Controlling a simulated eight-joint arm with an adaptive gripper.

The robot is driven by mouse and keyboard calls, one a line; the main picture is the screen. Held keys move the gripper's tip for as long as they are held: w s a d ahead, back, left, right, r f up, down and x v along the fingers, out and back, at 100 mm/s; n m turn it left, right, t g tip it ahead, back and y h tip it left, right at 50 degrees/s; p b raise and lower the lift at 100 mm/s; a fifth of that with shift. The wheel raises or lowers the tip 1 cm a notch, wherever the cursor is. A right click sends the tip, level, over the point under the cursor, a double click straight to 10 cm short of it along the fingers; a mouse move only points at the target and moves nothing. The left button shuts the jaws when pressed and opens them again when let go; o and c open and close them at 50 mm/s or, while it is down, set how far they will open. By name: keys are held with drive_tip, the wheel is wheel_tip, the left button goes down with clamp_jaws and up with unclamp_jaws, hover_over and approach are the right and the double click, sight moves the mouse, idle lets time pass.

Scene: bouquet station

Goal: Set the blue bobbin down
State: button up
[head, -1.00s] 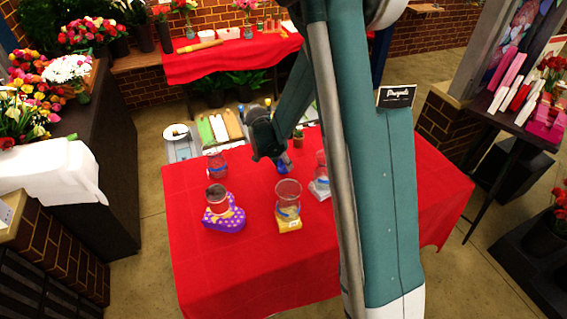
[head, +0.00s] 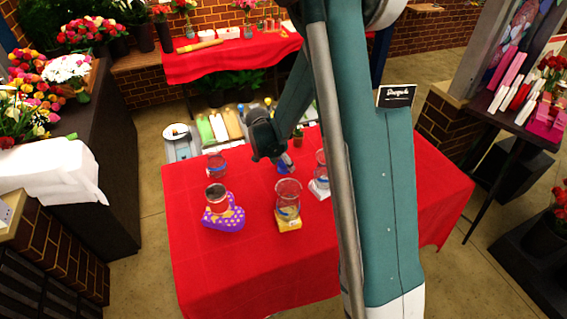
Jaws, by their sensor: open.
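The blue bobbin (head: 285,168) is a small blue thing at the back middle of the red-covered table (head: 258,262). It sits just below my gripper (head: 286,161) in the head view. My gripper points down at it with open jaws. The gripper partly covers the bobbin, and I cannot tell whether the fingers touch it or whether it rests fully on the cloth.
Clear glass vessels stand around: one at the back left (head: 216,166), one on a yellow block (head: 288,200), one on a white block (head: 321,170). A can (head: 216,197) stands on a purple dotted piece (head: 224,217). A small potted plant (head: 297,137) is behind. The front cloth is clear.

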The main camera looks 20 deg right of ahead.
drive_tip(key=shift+r, duration=0.15)
drive_tip(key=v, duration=1.2)
idle(0.3)
idle(0.6)
drive_tip(key=s+a+r+n+t+y, duration=0.25)
drive_tip(key=s+r+n, duration=0.45)
drive_tip(key=s+r, duration=0.75)
drive_tip(key=s+a+r+n+t+y, duration=0.1)
drive_tip(key=s+a+n, duration=0.1)
drive_tip(key=s, duration=0.6)
drive_tip(key=s+a+r+n+t, duration=0.1)
drive_tip(key=s+n, duration=0.3)
drive_tip(key=s, duration=0.5)
drive_tip(key=shift+a+r+n+t+y, duration=0.3)
drive_tip(key=shift+a+r+t+y, duration=0.05)
drive_tip(key=shift+t, duration=0.1)
